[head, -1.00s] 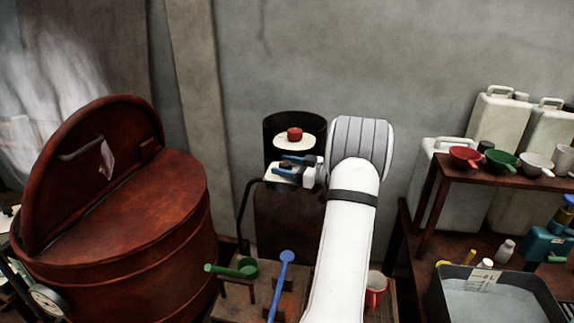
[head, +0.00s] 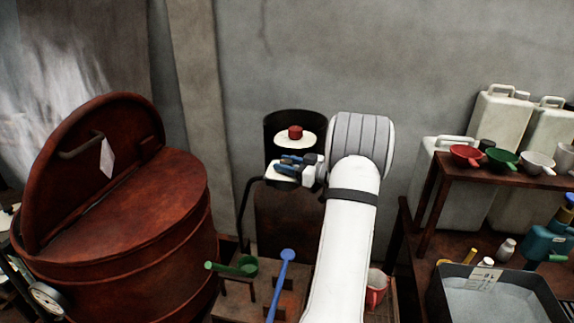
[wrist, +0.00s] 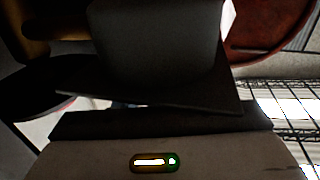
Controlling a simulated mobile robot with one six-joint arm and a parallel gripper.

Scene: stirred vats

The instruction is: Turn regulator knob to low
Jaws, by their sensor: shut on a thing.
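The regulator (head: 274,180) shows in the head view as a pale plate with a black hose, at the front of a dark gas cylinder (head: 290,215). My gripper (head: 284,163), with blue fingers, reaches in from the right just above this plate and is shut on the regulator knob. The knob is hidden between the fingers, so its setting cannot be read. A red knob (head: 295,132) on a white disc sits just behind and above the fingers, apart from them. The wrist view is very dark; a grey block fills its upper middle.
A rusty vat (head: 120,240) with its half lid raised stands at the left. A green ladle (head: 240,268) and a blue ladle (head: 284,275) are in front of the cylinder. A red mug (head: 376,288) is beside my arm. A shelf (head: 500,177) with several scoops stands at the right.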

